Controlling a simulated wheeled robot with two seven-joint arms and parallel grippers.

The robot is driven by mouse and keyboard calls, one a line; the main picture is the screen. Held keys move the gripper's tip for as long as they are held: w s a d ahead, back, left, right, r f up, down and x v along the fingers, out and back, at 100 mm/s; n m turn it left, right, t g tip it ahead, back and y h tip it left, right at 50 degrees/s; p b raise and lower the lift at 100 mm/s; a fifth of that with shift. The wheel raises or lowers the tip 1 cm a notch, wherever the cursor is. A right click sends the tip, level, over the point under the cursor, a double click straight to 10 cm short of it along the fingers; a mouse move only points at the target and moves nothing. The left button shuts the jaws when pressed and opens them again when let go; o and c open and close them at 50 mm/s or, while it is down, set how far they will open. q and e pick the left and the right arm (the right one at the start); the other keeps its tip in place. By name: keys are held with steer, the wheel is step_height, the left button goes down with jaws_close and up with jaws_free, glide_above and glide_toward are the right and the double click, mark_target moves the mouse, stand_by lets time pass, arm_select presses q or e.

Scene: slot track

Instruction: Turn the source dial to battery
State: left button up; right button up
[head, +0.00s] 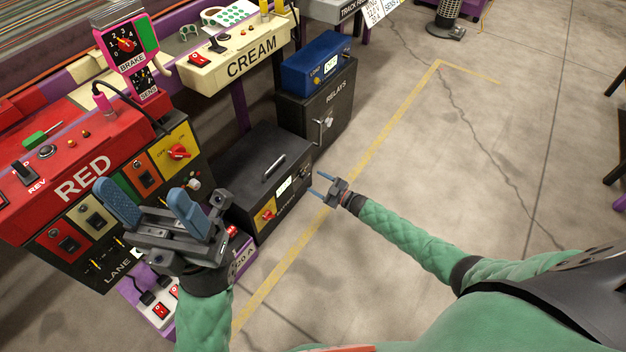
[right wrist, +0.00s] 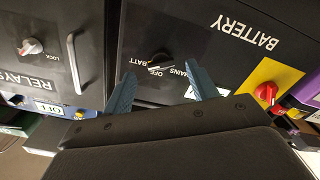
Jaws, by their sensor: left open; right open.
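The battery box (head: 250,165) stands on the floor in the head view. My right gripper (head: 316,182) is open and empty in front of this face. In the right wrist view its blue fingers (right wrist: 160,70) lie on either side of the dial in the picture, apparently short of it. My left gripper (head: 139,188) is open and empty, in front of the red console.
A red knob on a yellow plate (right wrist: 266,93) is on the same box. The relays box (head: 318,110), with a handle and lock knob, stands beside it. The red console (head: 75,165) is at left.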

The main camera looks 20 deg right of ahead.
steer(key=v, duration=0.4)
steer(key=shift+s+d+p, duration=0.15)
steer(key=shift+p, duration=0.2)
